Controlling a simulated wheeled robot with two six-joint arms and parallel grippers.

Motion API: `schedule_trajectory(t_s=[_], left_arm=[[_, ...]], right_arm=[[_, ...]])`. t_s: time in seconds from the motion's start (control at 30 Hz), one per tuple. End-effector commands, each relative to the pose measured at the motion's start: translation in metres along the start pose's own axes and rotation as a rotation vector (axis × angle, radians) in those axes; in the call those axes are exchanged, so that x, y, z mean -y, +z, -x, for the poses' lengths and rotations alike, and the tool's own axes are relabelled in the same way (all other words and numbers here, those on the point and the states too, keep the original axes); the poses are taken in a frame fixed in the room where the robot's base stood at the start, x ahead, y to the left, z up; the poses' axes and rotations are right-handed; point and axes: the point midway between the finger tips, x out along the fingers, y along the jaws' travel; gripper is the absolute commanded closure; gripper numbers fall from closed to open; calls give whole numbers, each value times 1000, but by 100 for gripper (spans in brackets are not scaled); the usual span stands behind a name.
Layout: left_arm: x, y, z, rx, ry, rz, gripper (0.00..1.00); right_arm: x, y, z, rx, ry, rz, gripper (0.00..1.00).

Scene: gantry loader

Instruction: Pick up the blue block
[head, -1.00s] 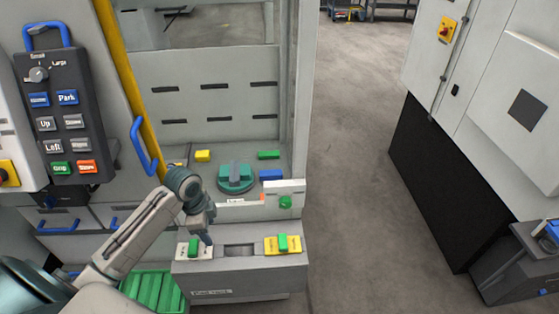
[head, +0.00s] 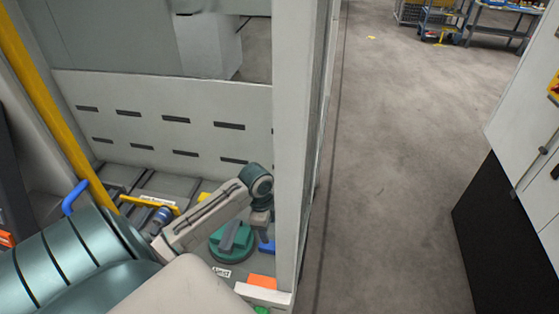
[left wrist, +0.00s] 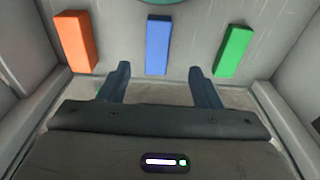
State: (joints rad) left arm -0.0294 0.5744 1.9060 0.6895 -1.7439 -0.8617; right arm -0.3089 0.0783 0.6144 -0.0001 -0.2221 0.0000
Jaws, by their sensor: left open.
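The blue block (head: 266,247) lies on the loader's floor to the right of the green round fixture, partly hidden by my left gripper (head: 264,225). In the left wrist view the blue block (left wrist: 158,45) lies between an orange block (left wrist: 75,43) and a green block (left wrist: 233,52). My left gripper (left wrist: 159,80) is open and empty. Its two fingertips stand to either side of the blue block's near end in that view; I cannot tell the height between them. My right gripper is not in view.
The green round fixture (head: 231,243) stands close beside the blue block. A pale upright post (head: 300,130) rises just right of my left gripper. A slotted panel (head: 170,105) closes the back.

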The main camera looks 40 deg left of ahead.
Motion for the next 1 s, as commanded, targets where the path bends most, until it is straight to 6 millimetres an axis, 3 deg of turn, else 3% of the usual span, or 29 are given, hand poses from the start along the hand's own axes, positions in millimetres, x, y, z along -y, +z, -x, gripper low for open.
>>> schedule_trajectory(t_s=[0.13,0.37,0.8,1.0], left_arm=[[-1,0,-24,-2,3,2,42],[-1,-1,-36,0,0,-1,42],[-3,-5,-79,-1,0,0,42],[-3,-6,-86,0,-1,-1,42]], right_arm=[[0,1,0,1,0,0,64],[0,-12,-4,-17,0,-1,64],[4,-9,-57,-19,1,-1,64],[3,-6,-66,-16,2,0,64]])
